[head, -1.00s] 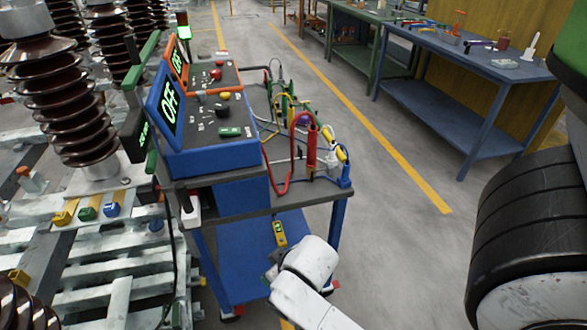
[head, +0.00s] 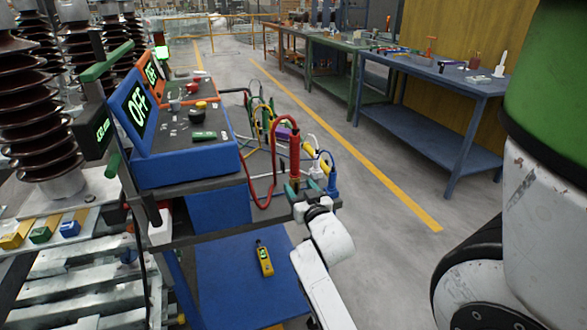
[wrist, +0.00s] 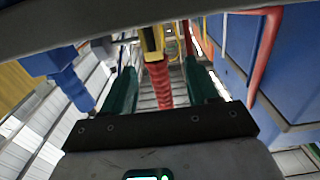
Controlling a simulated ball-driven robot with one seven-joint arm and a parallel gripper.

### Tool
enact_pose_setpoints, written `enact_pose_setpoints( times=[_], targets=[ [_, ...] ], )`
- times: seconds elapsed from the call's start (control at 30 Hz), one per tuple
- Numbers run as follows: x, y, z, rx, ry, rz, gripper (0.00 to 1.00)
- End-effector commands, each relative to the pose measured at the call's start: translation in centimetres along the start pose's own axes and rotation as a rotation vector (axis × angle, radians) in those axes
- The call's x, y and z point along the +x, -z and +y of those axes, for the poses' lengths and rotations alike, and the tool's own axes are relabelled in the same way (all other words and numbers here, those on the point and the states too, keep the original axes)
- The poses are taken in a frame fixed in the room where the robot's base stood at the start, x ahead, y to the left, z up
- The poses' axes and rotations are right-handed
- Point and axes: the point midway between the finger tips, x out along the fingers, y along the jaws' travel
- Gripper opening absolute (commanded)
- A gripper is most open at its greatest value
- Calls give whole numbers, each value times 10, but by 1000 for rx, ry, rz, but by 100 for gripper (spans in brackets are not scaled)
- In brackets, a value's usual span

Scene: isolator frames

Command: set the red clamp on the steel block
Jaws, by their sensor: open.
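The red clamp (head: 294,152), with a red cable looping from its top, stands among other clamps at the right end of the cart. In the wrist view its red ribbed body (wrist: 160,84) lies between my two green fingers, with a gap on each side. My gripper (head: 303,187) is open at the lower part of the red clamp in the head view; whether it touches is not clear. I cannot pick out the steel block with certainty in either view.
The blue OFF console (head: 190,165) stands left on the cart. A yellow handheld device (head: 264,260) lies on the lower shelf. The floor right of the cart is clear.

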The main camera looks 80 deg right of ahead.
Motion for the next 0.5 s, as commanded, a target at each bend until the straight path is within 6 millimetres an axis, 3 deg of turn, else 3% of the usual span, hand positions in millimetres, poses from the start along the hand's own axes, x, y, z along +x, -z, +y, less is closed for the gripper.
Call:
enact_pose_setpoints(
  times=[0.27, 0.5],
  targets=[
    [22, 1, 2, 1, 0, -1, 59],
    [55, -1, 8, 0, -1, 0, 59]
  ],
)
